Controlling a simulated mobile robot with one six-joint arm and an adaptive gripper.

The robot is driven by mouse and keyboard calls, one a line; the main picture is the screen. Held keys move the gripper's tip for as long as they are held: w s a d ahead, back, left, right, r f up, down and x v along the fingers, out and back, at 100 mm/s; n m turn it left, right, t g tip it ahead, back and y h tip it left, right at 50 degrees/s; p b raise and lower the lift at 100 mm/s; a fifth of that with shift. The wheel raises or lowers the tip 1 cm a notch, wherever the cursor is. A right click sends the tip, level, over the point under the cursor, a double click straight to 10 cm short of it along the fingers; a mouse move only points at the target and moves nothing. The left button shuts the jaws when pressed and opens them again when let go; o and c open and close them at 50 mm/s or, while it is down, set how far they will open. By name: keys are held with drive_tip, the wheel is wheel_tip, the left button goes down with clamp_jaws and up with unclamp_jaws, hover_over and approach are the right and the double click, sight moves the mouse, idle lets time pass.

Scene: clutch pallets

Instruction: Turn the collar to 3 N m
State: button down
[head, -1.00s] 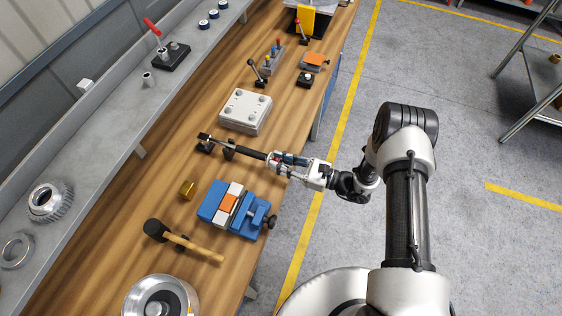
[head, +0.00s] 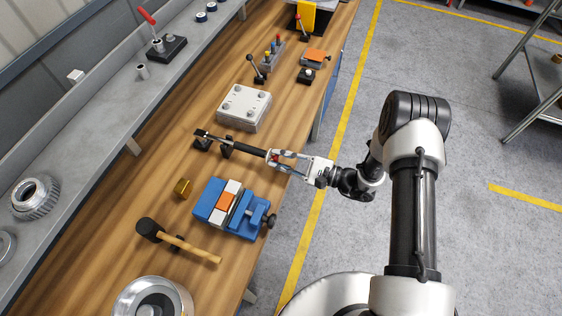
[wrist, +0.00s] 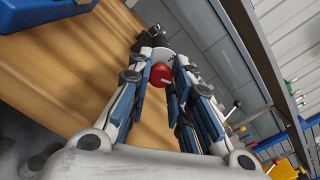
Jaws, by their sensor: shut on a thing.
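A torque wrench with a black handle (head: 249,151) lies across two dark stands on the wooden bench in the head view. Its head end points left. At its near end is a red round collar (wrist: 160,75) with a small pale mark, seen end-on in the wrist view. A pale ring (wrist: 164,53) with dark marks shows just behind it; the marks are too small to read. My gripper (head: 273,157) is in line with the wrench and shut on the red collar, one finger on each side. The fingers hide the collar's sides.
A light grey plate (head: 244,107) lies beyond the wrench. Bare wood shows left of the wrench.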

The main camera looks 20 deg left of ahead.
drive_tip(key=n+b, duration=0.4)
drive_tip(key=n, duration=0.2)
drive_tip(key=shift+f, duration=0.15)
drive_tip(key=n+b, duration=0.4)
drive_tip(key=shift+n, duration=0.3)
drive_tip(key=shift+n+b, duration=1)
drive_tip(key=shift+n, duration=0.1)
drive_tip(key=shift+r, duration=0.2)
drive_tip(key=c, duration=1.5)
unclamp_jaws()
drive_tip(key=shift+o, duration=0.2)
